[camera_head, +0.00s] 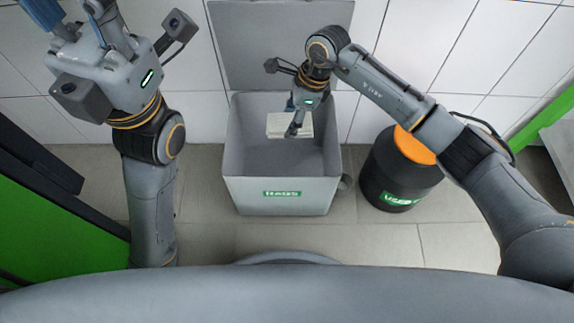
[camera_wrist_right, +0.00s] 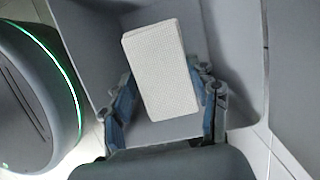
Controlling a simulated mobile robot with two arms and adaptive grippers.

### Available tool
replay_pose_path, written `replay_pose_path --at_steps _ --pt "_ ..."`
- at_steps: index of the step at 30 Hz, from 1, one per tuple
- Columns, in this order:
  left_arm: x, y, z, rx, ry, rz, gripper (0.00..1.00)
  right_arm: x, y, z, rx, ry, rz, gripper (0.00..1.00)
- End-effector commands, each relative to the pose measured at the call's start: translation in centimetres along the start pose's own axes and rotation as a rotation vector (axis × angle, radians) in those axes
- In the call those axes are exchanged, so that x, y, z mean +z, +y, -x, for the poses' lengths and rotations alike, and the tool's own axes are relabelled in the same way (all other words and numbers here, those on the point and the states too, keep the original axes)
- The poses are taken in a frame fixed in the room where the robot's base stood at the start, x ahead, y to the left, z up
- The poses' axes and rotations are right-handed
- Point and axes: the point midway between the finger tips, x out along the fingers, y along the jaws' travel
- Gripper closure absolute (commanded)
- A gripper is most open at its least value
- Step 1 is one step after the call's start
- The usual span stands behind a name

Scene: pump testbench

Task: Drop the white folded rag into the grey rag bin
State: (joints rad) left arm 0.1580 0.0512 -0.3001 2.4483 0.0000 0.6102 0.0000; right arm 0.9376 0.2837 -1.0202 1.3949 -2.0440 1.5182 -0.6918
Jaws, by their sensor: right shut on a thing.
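The white folded rag (camera_head: 290,124) is held in my right gripper (camera_head: 294,128), over the open mouth of the grey rag bin (camera_head: 282,191). The bin has a green RAGS label on its front, and its lid (camera_head: 281,40) stands open at the back. In the right wrist view the rag (camera_wrist_right: 160,68) sits between the two blue-grey fingers of the right gripper (camera_wrist_right: 167,100), with the bin's inside behind it. Part of the rag is hidden by the gripper in the head view. My left gripper (camera_head: 70,12) is at the top left, cut by the frame edge, so its fingertips do not show clearly.
A black drum (camera_head: 385,180) with an orange top and a green label stands right of the bin. A green and dark cabinet (camera_head: 45,220) is at the left edge. A white tiled wall (camera_head: 420,50) is behind the bin. Tiled floor is free in front.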

Motion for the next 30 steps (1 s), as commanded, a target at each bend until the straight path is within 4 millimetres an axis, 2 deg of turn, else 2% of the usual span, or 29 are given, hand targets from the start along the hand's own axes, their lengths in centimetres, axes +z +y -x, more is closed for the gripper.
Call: replay_pose_path --at_steps 1,6,16,17,20,30 --pt "-0.2 0.1 0.1 0.004 0.014 -0.002 0.60 0.0 0.1 -0.9 0.002 -0.001 0.001 0.66" --pt "-0.5 0.2 -0.4 0.013 0.034 -0.005 0.60 0.1 0.3 -1.8 0.002 -0.002 0.004 0.66" --pt "-0.5 0.2 -0.7 0.015 0.037 -0.005 0.60 0.1 0.3 -1.9 0.001 -0.001 0.005 0.66" --pt "-0.5 0.2 -0.7 0.015 0.037 -0.005 0.60 0.1 0.3 -1.9 0.001 -0.001 0.004 0.34" --pt "-0.5 0.2 -0.7 0.015 0.037 -0.005 0.60 0.1 0.3 -1.9 0.001 -0.001 0.004 0.14" --pt "-0.5 0.2 -0.6 0.015 0.038 -0.005 0.60 0.1 0.3 -1.8 0.001 -0.001 0.004 0.14"
